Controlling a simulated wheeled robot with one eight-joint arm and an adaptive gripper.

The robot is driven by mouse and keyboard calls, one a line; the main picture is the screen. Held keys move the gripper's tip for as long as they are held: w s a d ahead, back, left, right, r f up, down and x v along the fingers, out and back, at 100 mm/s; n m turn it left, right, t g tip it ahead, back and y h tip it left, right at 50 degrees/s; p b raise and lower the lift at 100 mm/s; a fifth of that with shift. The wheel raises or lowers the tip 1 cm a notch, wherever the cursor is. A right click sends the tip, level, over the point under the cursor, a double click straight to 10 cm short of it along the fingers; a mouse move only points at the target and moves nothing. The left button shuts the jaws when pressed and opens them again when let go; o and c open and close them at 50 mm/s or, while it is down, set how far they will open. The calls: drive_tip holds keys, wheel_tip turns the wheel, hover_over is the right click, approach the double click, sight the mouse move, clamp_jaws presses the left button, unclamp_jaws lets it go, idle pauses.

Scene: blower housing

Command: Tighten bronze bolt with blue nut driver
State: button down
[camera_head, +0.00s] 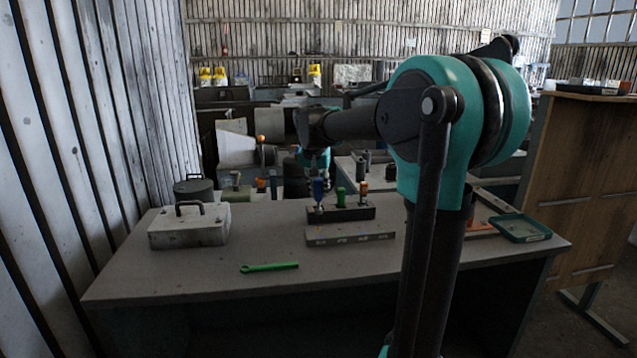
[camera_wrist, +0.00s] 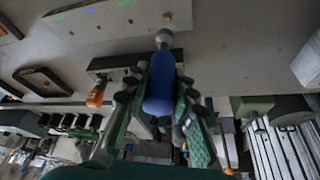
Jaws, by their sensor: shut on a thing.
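The blue nut driver (camera_wrist: 160,84) is between the fingers of my gripper (camera_wrist: 154,88) in the wrist view, and the gripper is shut on its handle. Its round metal socket (camera_wrist: 164,40) points toward a grey plate (camera_wrist: 120,18) with coloured marks. A small bronze-toned bolt head (camera_wrist: 167,17) shows on the plate just beyond the socket, apart from it in the picture. In the head view the blue driver (camera_head: 318,191) hangs upright under my gripper (camera_head: 318,165), in front of the dark rack (camera_head: 355,213). Whether its tip touches the rack there I cannot tell.
Green (camera_head: 340,197) and orange (camera_head: 363,191) drivers stand in the rack, close beside the blue one. A green wrench (camera_head: 269,267) lies on the table front. A grey toolbox (camera_head: 190,228) stands left and a green tray (camera_head: 520,228) right. The left table middle is clear.

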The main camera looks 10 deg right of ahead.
sight(319, 203)
drive_tip(key=shift+f, duration=2.05)
drive_tip(key=shift+f, duration=0.25)
drive_tip(key=n+y, duration=0.1)
drive_tip(key=n, duration=0.1)
drive_tip(key=n+y, duration=0.1)
drive_tip(key=n, duration=0.2)
drive_tip(key=shift+d+t, duration=0.1)
drive_tip(key=shift+t, duration=0.2)
drive_tip(key=n+y, duration=0.2)
drive_tip(key=n, duration=0.3)
drive_tip(key=n+g, duration=0.1)
drive_tip(key=n, duration=0.1)
drive_tip(key=n+g+y, duration=0.1)
drive_tip(key=n, duration=0.2)
drive_tip(key=shift+w+y, duration=0.1)
drive_tip(key=shift+y, duration=0.2)
drive_tip(key=n+g, duration=0.1)
drive_tip(key=n, duration=0.2)
drive_tip(key=shift+f, duration=0.4)
